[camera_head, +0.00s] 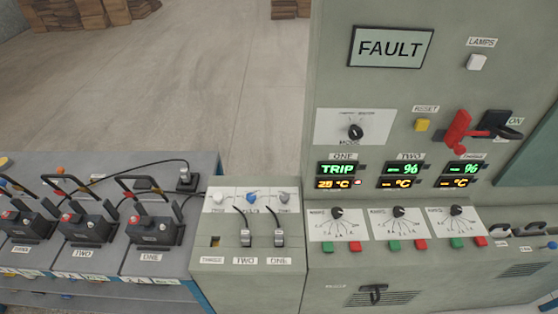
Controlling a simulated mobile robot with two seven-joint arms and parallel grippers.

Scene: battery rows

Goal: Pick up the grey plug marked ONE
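A grey plug (279,238) with a dark cable sits upright in the low grey-green cabinet, directly above the label ONE (279,261). A similar grey plug (245,238) sits beside it on the left, above the label TWO (245,261). The place above the label THREE (211,260) holds no plug; a small dark and orange opening (214,241) shows there. Neither of my grippers is in view.
Several black battery units (152,231) with handles stand on the grey bench (205,163) at left. A dark connector (186,179) with a cable stands at its back. The tall control cabinet (335,85) reads FAULT and TRIP. Small knobs (251,196) rise behind the plugs.

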